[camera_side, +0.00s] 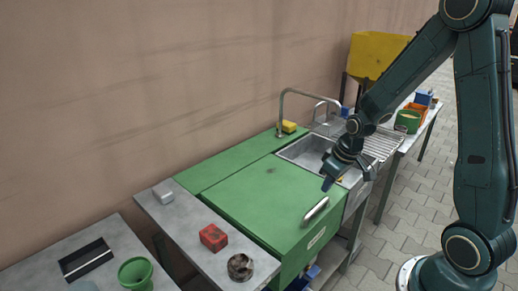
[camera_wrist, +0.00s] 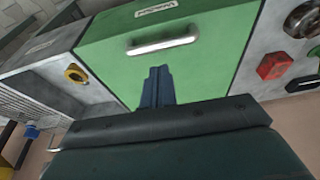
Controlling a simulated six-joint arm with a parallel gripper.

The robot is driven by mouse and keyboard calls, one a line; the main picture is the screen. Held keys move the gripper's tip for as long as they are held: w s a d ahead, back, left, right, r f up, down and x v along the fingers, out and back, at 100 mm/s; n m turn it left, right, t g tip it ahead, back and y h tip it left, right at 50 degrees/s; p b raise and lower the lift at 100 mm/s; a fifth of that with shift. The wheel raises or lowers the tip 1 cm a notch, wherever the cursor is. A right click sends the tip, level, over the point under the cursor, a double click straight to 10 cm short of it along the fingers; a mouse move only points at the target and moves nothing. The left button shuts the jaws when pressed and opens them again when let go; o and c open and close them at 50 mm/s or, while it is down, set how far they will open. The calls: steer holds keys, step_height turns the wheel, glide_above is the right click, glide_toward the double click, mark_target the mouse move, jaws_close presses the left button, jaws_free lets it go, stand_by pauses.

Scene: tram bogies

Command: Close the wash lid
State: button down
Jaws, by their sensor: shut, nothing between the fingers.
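The green wash lid (camera_side: 255,200) lies flat over the green wash unit beside the sink, with no gap that I can make out at its front edge. Its silver bar handle (camera_side: 315,211) sits near the front edge. In the wrist view the lid (camera_wrist: 205,75) fills the middle, with the handle (camera_wrist: 163,44) across it. My gripper (camera_side: 326,185) is above the lid's sink-side edge, behind the handle and apart from it. In the wrist view its fingers (camera_wrist: 158,72) are together, empty, and point toward the handle.
The metal sink (camera_side: 312,150) with a tall tap (camera_side: 282,110) is behind the lid. A red block (camera_side: 213,237) and a round metal part (camera_side: 240,267) stand on the grey bench in front. A green cup (camera_side: 136,273) is at the lower left. A yellow hopper (camera_side: 376,55) stands at the back.

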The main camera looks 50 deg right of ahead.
steer(key=s+r, duration=0.4)
steer(key=r, duration=0.1)
steer(key=shift+r, duration=0.35)
steer(key=shift+r, duration=0.15)
steer(key=s+a+r+t, duration=0.2)
steer(key=s+a+r, duration=0.9)
steer(key=r, duration=0.3)
steer(key=shift+s+a, duration=0.25)
steer(key=shift+s, duration=0.25)
